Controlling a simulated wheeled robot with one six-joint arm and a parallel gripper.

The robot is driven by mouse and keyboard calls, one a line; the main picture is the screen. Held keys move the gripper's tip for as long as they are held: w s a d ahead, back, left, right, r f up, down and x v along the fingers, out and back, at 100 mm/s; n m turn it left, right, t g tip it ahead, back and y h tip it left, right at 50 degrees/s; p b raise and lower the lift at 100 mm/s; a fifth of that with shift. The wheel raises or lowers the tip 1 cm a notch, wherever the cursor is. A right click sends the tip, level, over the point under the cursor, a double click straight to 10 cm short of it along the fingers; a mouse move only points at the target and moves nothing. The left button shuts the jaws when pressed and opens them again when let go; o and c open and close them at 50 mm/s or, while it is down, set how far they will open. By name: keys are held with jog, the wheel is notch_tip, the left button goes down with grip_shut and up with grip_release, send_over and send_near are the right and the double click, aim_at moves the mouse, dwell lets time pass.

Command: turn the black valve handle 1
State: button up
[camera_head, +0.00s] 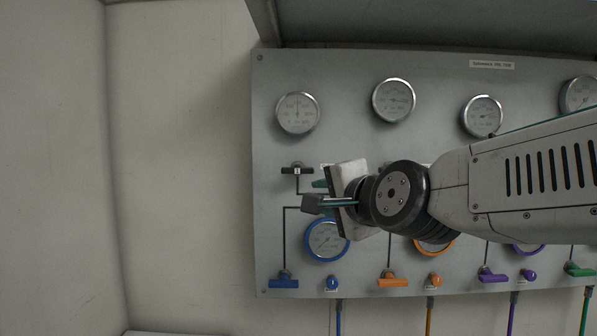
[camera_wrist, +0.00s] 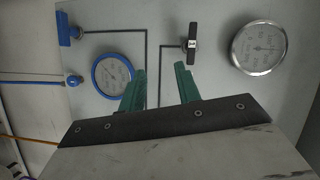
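The black valve handle 1 (camera_head: 297,170) is a small black bar with a pale label at its middle. It lies level on the panel below the upper left gauge, and a dark line runs down from it. In the wrist view, the handle (camera_wrist: 190,46) stands beyond the fingertips, nearer the right finger. My gripper (camera_head: 321,193) is just right of and below the handle in the head view. In the wrist view, my gripper (camera_wrist: 160,78) has its two green fingers apart with nothing between them. The fingers do not appear to touch the handle.
A blue-rimmed gauge (camera_head: 326,240) and a blue handle (camera_head: 284,280) sit below on the grey panel (camera_head: 350,70). A round steel gauge (camera_head: 298,113) is above the black handle. My arm covers the panel's middle right. Bare wall (camera_head: 180,150) lies left.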

aim_at(299, 171)
jog(key=w+a+r+m, duration=0.1)
jog(key=w, duration=0.2)
jog(key=w+a+r+t, duration=0.1)
jog(key=w+a, duration=0.1)
jog(key=w+a+r+m+t, duration=0.1)
jog(key=w, duration=0.2)
jog(key=shift+w+a+r+m, duration=0.3)
jog(key=shift+w+a, duration=0.05)
jog(key=shift+a, duration=0.05)
grip_shut()
